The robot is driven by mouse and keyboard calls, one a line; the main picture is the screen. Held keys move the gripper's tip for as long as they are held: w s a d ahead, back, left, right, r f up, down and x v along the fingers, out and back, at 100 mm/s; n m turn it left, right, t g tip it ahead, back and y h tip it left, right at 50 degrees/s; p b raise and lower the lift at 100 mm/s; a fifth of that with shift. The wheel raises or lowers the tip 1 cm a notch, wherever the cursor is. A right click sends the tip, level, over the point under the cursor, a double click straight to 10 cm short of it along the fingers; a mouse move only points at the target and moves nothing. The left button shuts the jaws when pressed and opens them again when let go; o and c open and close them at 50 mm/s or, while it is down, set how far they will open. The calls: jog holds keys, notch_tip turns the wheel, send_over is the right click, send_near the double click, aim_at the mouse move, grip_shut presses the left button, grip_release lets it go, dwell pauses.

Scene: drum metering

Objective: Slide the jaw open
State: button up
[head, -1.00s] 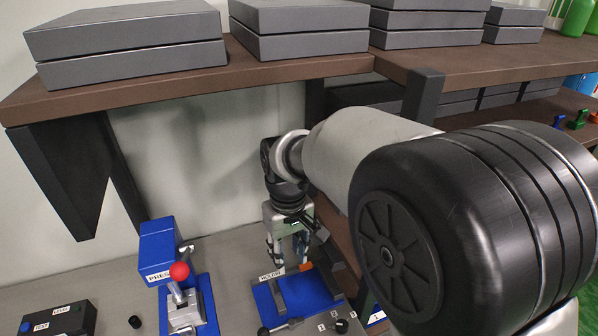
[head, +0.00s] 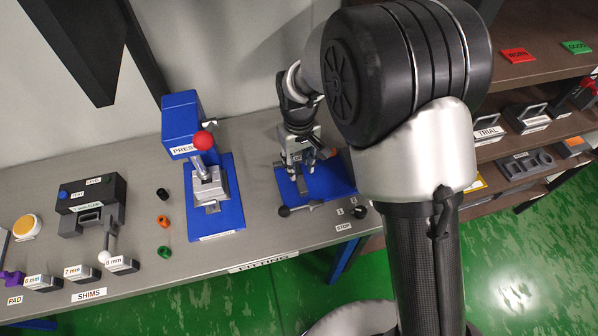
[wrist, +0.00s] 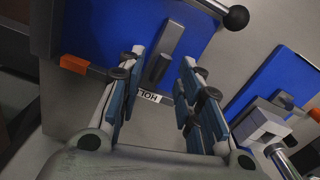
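The holder is a blue plate (head: 330,182) on the bench, seen below and right of my gripper in the head view. In the wrist view the blue plate (wrist: 92,30) carries an upside-down, partly hidden label reading "HOL" (wrist: 147,97). A grey upright bar (wrist: 171,36) and a small dark grey block (wrist: 158,68), perhaps the jaw, stand on it. My gripper (wrist: 163,58) points down at the plate, its blue-padded fingers apart with the grey block showing between them. I cannot tell whether they touch it. My gripper (head: 297,172) partly covers the holder in the head view.
A lever with a black ball (wrist: 236,18) sticks out at the holder's front edge. The blue press (head: 183,125) with a red knob stands left of it. A dark test box (head: 92,200) and shims lie farther left. Shelves (head: 520,120) stand at the right.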

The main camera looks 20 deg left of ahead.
jog(key=shift+f, duration=1.5)
jog(key=shift+c, duration=0.2)
grip_shut()
jog(key=shift+a, duration=0.1)
